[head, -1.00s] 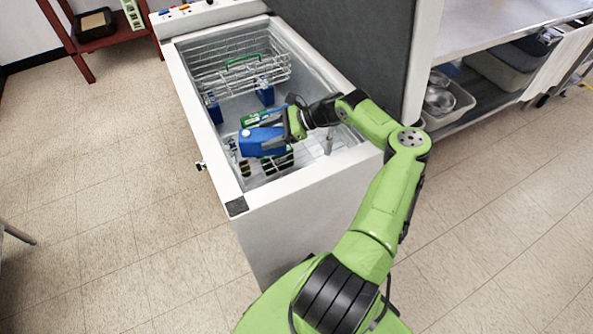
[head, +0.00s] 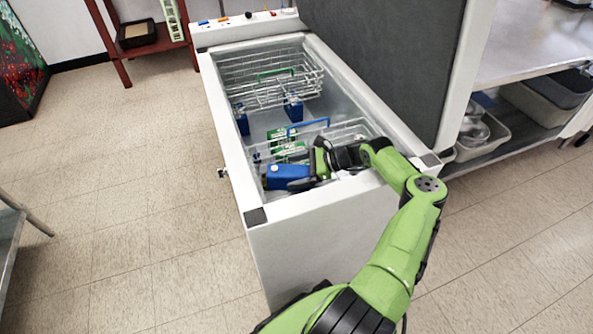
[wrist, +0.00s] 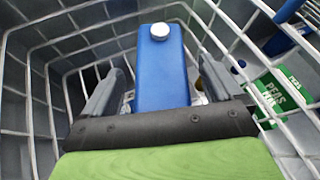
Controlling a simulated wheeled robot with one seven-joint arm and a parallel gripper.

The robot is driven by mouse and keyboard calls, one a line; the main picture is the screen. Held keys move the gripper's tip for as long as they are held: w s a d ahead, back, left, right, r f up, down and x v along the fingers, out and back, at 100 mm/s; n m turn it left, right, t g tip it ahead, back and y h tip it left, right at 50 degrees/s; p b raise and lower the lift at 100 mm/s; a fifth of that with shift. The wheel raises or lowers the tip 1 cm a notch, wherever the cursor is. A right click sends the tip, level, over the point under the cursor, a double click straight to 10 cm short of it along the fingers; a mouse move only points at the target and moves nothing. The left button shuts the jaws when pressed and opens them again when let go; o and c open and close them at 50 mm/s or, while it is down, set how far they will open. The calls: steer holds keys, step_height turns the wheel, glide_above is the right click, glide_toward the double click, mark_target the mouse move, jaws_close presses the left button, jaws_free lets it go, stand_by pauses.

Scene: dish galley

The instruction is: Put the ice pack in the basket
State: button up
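The blue ice pack (head: 286,176) with a white cap is low at the near end of the open chest freezer, inside the near wire basket (head: 352,130), which has a blue handle. In the wrist view the ice pack (wrist: 160,85) stands between my fingers, with white wire mesh around it. My gripper (head: 308,172) is down in this basket. In the wrist view my gripper (wrist: 160,72) is open, with a narrow gap on each side of the pack. The pack's underside is hidden.
A far wire basket (head: 265,92) with a green handle sits at the freezer's back. Other blue items (head: 293,108) are below it. Green peas bags (wrist: 275,97) lie beside the near basket. The freezer's white rim (head: 325,202) surrounds everything, with the raised dark lid at right.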

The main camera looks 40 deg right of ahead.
steer(key=p+v, duration=0.2)
steer(key=v, duration=0.5)
steer(key=s+a+r+n+g+h, duration=0.2)
steer(key=a+r+n+g+h, duration=0.2)
steer(key=a+r+n, duration=0.45)
steer(key=s+a+r+n+g+h, duration=0.2)
steer(key=a+r+n+g+h, duration=0.2)
steer(key=a+r+n, duration=0.45)
steer(key=s+a+r+n+t, duration=0.2)
steer(key=s+a+r, duration=0.3)
steer(key=s, duration=0.5)
steer(key=s+a+r+n+t+h, duration=0.1)
steer(key=s+a+r+n+t, duration=0.2)
steer(key=s, duration=0.7)
steer(key=shift+s+a+r+n+t+h, duration=0.3)
steer(key=shift+a+r+n, duration=0.55)
steer(key=shift+a, duration=0.2)
steer(key=shift+r, duration=0.1)
